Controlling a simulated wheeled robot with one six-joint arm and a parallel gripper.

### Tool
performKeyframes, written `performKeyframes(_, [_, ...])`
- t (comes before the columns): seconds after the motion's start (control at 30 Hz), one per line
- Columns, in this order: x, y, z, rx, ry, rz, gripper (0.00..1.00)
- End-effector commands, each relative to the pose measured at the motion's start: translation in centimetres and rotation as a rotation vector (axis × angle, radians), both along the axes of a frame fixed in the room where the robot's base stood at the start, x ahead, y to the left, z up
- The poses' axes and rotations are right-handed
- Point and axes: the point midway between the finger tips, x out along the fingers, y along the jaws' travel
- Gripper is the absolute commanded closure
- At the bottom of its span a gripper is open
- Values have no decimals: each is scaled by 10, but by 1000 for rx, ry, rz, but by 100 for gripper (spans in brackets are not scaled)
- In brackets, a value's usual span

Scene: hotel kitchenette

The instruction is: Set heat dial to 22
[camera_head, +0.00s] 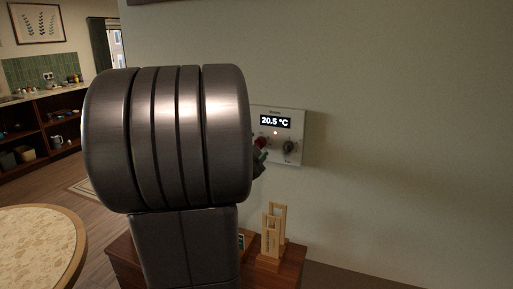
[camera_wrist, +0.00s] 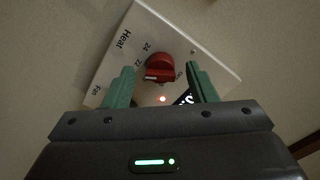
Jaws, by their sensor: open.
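The thermostat panel (camera_head: 297,151) is on the wall, its display (camera_head: 275,122) reading 20.5 °C. The red heat dial (camera_head: 261,142) is partly hidden behind my arm in the head view. In the wrist view the red dial (camera_wrist: 160,68) sits on the tilted white panel (camera_wrist: 128,48), near the printed word "Heat" and the number 24. My gripper (camera_wrist: 161,80) is open, its green fingers on either side of the red dial with gaps visible. Whether the fingertips reach the dial's depth I cannot tell.
A dark dial (camera_head: 289,147) sits right of the red one on the panel. Below stands a wooden cabinet (camera_head: 291,262) with a wooden stand (camera_head: 273,238) on it. A round table (camera_head: 75,262) is at the lower left. The wall right of the panel is bare.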

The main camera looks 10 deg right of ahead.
Motion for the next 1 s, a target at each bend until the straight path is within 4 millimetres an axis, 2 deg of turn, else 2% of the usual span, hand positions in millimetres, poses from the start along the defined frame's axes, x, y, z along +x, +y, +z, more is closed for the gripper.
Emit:
performKeyframes(0.53, [-86, 59, 0, -1, -1, 3, 49])
performKeyframes(0.73, [-103, 70, 0, 0, 0, 1, 49])
performKeyframes(1.0, [-106, 72, 0, 0, 1, 1, 49])
